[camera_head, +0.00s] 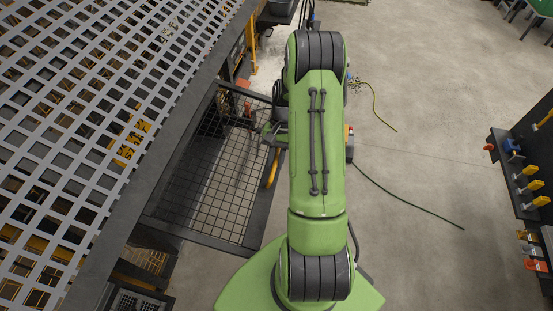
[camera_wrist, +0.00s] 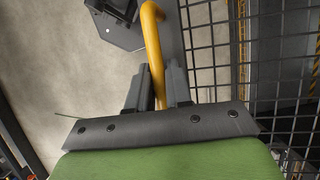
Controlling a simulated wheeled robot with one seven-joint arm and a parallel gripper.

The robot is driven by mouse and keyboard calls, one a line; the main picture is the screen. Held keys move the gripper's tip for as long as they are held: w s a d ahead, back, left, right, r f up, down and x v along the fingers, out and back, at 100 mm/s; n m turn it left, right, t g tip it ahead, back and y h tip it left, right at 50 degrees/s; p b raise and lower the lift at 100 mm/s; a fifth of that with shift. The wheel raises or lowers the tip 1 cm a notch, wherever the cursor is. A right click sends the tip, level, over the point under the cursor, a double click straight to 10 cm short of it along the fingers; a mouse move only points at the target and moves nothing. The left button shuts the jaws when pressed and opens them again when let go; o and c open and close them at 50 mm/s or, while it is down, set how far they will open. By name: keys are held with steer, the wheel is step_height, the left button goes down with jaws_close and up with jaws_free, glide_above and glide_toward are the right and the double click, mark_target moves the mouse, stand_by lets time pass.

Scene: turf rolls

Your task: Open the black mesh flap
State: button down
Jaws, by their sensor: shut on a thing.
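The black mesh flap (camera_head: 205,187) is a dark frame with a wire grid, left of my arm in the head view. It sticks out from the side of the machine over the floor; its exact angle is hard to tell. Its mesh fills the right of the wrist view (camera_wrist: 210,62). A yellow bar handle (camera_head: 272,168) runs along the flap's outer edge. In the wrist view my gripper (camera_wrist: 157,82) has one finger on each side of the yellow handle (camera_wrist: 151,30) and is shut on it. In the head view my arm partly hides the gripper and handle.
A grey perforated metal cover (camera_head: 90,100) of the machine fills the left of the head view. A dark rack with yellow-handled items (camera_head: 525,190) stands at the right edge.

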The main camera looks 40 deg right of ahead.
steer(key=c, duration=1.1)
jaws_free()
steer(key=p+v, duration=0.3)
steer(key=v, duration=1.2)
steer(key=shift+d+r, duration=0.15)
steer(key=shift+r, duration=0.2)
steer(key=shift+s+f, duration=0.1)
